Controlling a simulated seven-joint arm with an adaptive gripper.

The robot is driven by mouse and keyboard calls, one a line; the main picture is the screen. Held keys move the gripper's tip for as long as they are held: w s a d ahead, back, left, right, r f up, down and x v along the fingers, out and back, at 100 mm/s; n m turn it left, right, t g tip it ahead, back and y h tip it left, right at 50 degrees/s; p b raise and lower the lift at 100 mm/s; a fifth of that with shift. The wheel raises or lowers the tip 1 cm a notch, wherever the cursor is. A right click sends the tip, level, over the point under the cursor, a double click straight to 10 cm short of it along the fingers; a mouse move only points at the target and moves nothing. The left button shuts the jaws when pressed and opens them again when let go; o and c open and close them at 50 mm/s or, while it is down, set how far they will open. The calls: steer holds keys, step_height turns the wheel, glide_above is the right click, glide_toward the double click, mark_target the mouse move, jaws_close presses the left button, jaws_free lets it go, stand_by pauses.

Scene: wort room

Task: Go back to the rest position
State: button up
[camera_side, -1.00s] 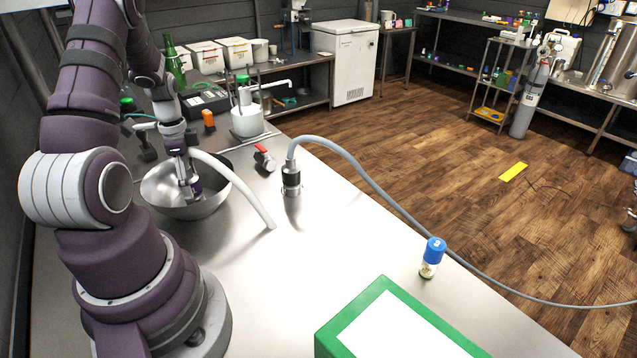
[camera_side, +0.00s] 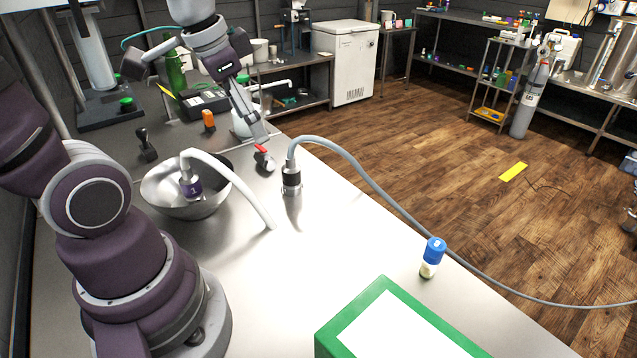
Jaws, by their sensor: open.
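My gripper (camera_side: 262,133) is raised above the far part of the steel bench, behind the metal bowl, and its fingers point down and to the right. It looks empty. In the picture its fingertips lie just above the red-handled valve (camera_side: 265,158); I cannot tell the exact gap. The metal bowl (camera_side: 160,190) stands on the bench in front of my arm's base.
A second hose fitting (camera_side: 291,180) stands upright right of the bowl. A blue-capped vial (camera_side: 431,260) and a green-framed box (camera_side: 385,320) are at the front right. The bench's middle is clear.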

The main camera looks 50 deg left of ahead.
steer(key=s+d+n+t, duration=0.1)
steer(key=s+d, duration=0.1)
steer(key=d, duration=0.4)
steer(key=shift+s+d+f+n+t+h, duration=0.15)
steer(key=shift+d+n+t+h, duration=0.15)
steer(key=shift+t, duration=0.1)
